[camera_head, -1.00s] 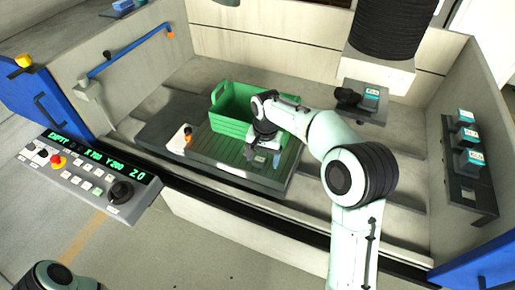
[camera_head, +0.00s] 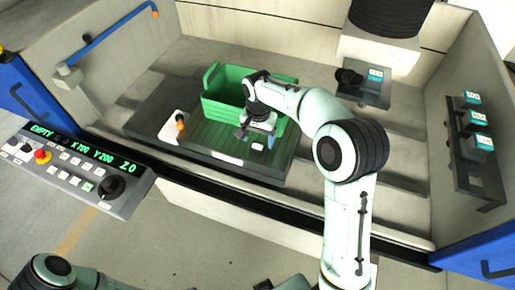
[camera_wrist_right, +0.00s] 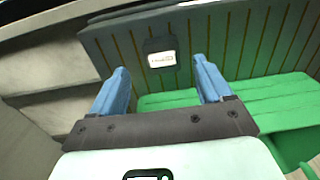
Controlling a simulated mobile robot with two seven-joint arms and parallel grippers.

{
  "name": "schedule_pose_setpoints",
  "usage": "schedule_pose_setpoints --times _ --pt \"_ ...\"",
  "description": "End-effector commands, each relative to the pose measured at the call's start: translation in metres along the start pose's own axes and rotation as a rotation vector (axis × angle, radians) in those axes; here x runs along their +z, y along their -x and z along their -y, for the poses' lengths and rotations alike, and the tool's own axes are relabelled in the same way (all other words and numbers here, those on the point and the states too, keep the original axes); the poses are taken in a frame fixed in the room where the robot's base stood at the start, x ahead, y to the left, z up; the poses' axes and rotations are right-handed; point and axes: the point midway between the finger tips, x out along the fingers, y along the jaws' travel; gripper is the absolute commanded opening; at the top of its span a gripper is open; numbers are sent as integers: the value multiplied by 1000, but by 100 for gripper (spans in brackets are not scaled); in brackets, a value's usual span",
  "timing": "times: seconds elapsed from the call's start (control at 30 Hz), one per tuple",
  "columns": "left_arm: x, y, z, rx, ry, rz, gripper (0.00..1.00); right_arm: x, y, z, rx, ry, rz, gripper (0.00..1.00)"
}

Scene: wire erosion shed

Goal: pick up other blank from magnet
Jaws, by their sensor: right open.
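The blank (camera_wrist_right: 160,56) is a small dark square block with a white label. It lies on the dark slatted magnet plate (camera_wrist_right: 225,35) in the right wrist view. In the head view the blank (camera_head: 258,147) shows as a small pale label on the plate (camera_head: 205,140), right by my right gripper. My right gripper (camera_wrist_right: 161,72) is open and empty. Its two blue fingers point toward the plate, one on either side of the blank in the picture, apart from it. The gap in depth is hard to judge. My left gripper is not in view; only part of that arm shows at bottom left.
A green crate (camera_head: 218,108) stands at the back of the plate, close behind my right gripper. A control panel (camera_head: 75,170) is at left. Several labelled blocks sit on the right wall rack (camera_head: 458,165).

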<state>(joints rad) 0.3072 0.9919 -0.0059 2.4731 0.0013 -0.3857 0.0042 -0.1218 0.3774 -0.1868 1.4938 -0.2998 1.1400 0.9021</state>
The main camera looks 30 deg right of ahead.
Motion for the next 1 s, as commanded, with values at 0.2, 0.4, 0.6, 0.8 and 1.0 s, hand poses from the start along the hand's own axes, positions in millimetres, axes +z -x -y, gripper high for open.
schedule_pose_setpoints --times 0.2,0.4,0.6,0.8,1.0 --pt "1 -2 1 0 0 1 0 2 -32 2 3 0 2 79" --pt "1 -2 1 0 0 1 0 1 -37 2 0 0 0 79" --pt "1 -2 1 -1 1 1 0 1 -37 2 0 0 0 49" --pt "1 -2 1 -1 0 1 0 1 -36 3 -2 1 -1 3" --pt "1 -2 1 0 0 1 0 1 -34 3 -2 1 -1 3"
